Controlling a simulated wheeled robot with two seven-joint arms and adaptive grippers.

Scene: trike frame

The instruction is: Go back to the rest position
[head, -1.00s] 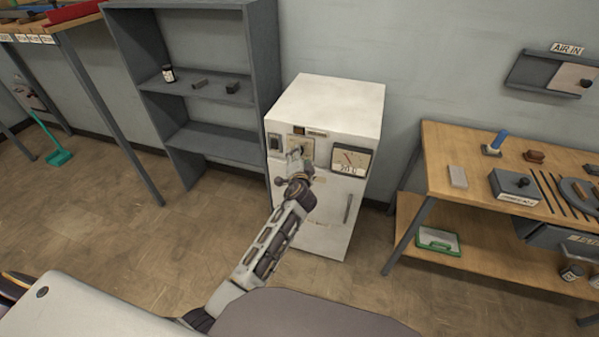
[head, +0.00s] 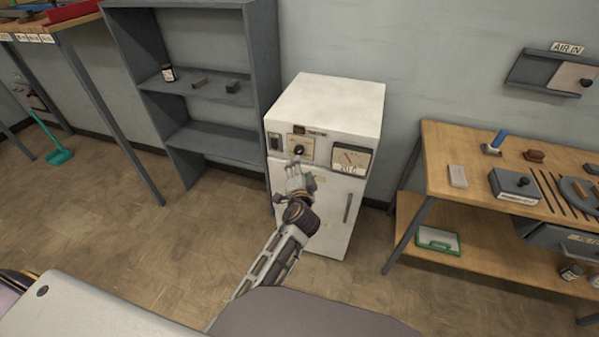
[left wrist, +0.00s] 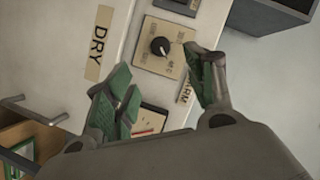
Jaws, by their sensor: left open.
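My left gripper (head: 296,172) is open and empty in front of the white cabinet (head: 335,105), just below its black knob (head: 299,150). In the left wrist view the green-padded fingers of the left gripper (left wrist: 163,78) are spread wide. The knob (left wrist: 160,46) shows beyond them on a beige plate, clear of both fingers. My left forearm reaches up from the bottom of the head view and covers part of the cabinet door. My right gripper is not in view.
The cabinet has a gauge (head: 350,160) and a door handle (head: 348,208). A grey shelf unit (head: 212,138) stands to its left. A wooden workbench (head: 465,200) with tools stands to its right.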

